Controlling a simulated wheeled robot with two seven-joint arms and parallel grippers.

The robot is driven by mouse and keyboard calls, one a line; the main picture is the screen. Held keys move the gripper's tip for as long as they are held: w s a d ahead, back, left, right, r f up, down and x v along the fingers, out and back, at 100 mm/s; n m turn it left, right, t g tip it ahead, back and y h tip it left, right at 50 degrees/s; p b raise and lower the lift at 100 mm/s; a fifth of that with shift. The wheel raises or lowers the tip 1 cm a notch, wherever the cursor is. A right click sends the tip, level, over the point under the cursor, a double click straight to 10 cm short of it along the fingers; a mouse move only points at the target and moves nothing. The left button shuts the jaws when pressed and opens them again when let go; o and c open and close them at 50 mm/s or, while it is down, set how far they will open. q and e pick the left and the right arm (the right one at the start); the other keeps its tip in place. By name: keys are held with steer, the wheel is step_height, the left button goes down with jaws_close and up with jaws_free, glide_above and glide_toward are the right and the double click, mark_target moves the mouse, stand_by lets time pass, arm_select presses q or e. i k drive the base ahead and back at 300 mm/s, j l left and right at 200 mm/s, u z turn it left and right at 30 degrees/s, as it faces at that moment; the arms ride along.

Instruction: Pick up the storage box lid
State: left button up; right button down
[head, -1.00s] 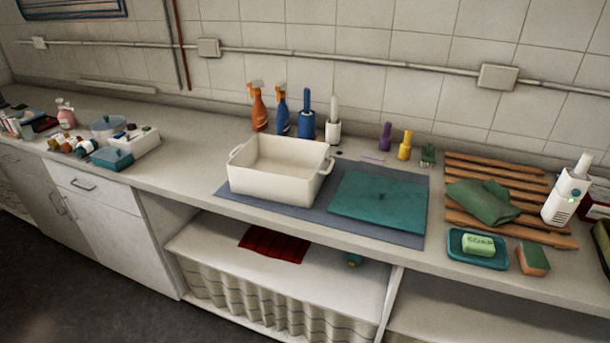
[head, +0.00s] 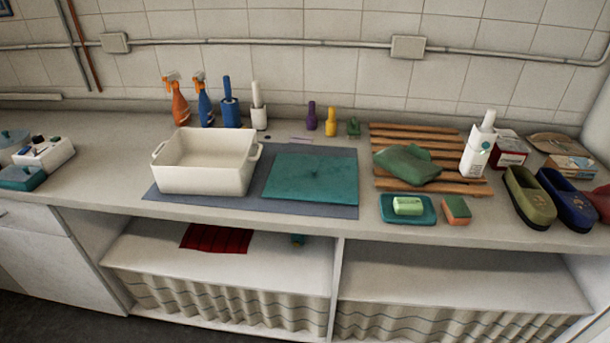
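The storage box lid is most likely the flat teal panel (head: 312,178) lying on a grey-blue mat (head: 250,204) on the counter, with a small raised spot at its middle. The white storage box (head: 203,178) stands open on the same mat, just left of the lid and apart from it. It looks empty. Neither of my grippers shows in the head view.
Spray bottles and brushes (head: 229,104) stand behind the box. A wooden rack (head: 420,135) with a green cloth (head: 407,164), a soap dish (head: 386,212), a sponge (head: 456,209) and shoes (head: 529,196) are to the right.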

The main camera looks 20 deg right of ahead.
mark_target(327, 179)
steer(key=i+l+u, duration=0.1)
steer(key=l, duration=0.25)
steer(key=i+l, duration=0.3)
steer(key=i+l+u, duration=0.15)
steer(key=l, duration=0.35)
steer(key=i, duration=0.05)
